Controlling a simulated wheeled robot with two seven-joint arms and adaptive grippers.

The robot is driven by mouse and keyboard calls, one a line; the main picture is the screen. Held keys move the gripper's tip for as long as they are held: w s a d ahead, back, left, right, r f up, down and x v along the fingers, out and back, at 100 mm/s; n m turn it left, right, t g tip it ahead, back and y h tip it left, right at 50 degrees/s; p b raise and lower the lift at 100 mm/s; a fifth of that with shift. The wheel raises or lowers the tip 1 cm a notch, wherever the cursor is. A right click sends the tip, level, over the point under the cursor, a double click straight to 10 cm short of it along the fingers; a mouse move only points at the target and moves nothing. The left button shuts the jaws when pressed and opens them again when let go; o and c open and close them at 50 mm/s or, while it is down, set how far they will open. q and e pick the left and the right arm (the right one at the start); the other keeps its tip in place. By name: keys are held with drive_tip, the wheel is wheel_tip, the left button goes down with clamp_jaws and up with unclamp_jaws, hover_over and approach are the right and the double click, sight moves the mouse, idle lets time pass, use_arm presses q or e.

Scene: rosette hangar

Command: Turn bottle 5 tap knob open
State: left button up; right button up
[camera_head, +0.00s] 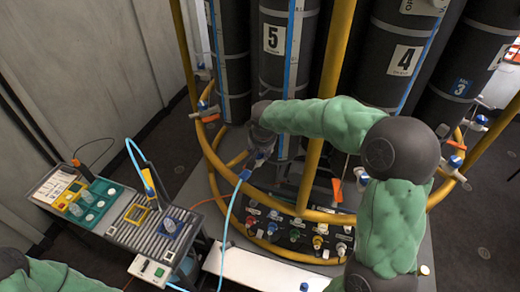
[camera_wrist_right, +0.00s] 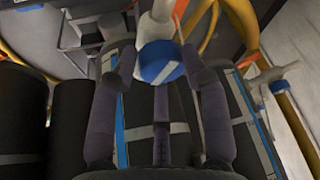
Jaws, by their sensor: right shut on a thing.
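Bottle 5 (camera_head: 270,68) is a tall dark cylinder with a white "5" label, standing upright at the back of the round rack. My right gripper (camera_head: 262,150) reaches in from the right, low in front of this bottle. In the right wrist view a round blue and white tap knob (camera_wrist_right: 160,62) sits between the fingertips of my right gripper (camera_wrist_right: 158,68), which are shut on it. In the head view the knob is hidden by the gripper. Only green-sleeved parts of my left arm show at the lower left; its gripper is out of view.
Bottle 4 (camera_head: 385,85) stands to the right. A blue hose (camera_head: 232,205) runs down below my right gripper. A bench with instruments (camera_head: 125,225) stands at the left. A connector panel (camera_head: 290,232) is below.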

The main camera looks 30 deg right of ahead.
drive_tip(key=shift+w+d+r, duration=0.1)
drive_tip(key=shift+w+r, duration=0.25)
drive_tip(key=shift+r, duration=0.1)
drive_tip(key=o, duration=1)
drive_tip(key=shift+c, duration=0.2)
drive_tip(key=shift+o, duration=0.6)
drive_tip(key=shift+f, duration=0.25)
drive_tip(key=v, duration=1.2)
